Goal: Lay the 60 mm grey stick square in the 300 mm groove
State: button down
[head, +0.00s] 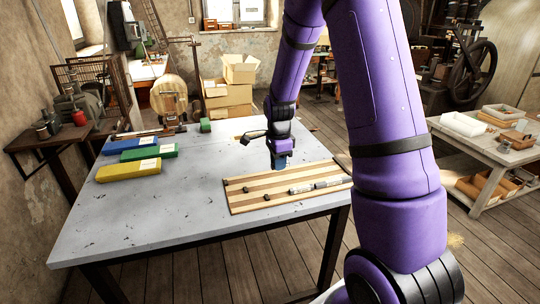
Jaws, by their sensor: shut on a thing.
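A light wooden board (240,208) with long darker grooves lies on the near right part of the grey table. Two light grey speckled pieces, one (301,188) left of the other (328,183), lie end to end along a groove near its front. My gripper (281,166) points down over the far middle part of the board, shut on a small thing. That thing is too small and too hidden to make out, with a bluish patch showing at the tips. I cannot tell whether it touches the board. Which piece is the 60 mm stick and which groove is 300 mm cannot be read.
Small dark pieces (246,189) sit on the board's left half. Blue (131,143), green (150,153) and yellow (128,170) blocks lie on the table's left side. A small green block (205,125) is at the back. The table's front left is clear.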

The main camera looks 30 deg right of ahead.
aim_at(277, 196)
notch_tip(277, 196, down, 3)
jog(key=shift+w+r, duration=0.1)
jog(key=shift+r, duration=0.05)
jog(key=shift+f, duration=3.5)
jog(key=shift+f, duration=0.9)
jog(key=c, duration=0.6)
grip_release()
jog(key=shift+r, duration=3.5)
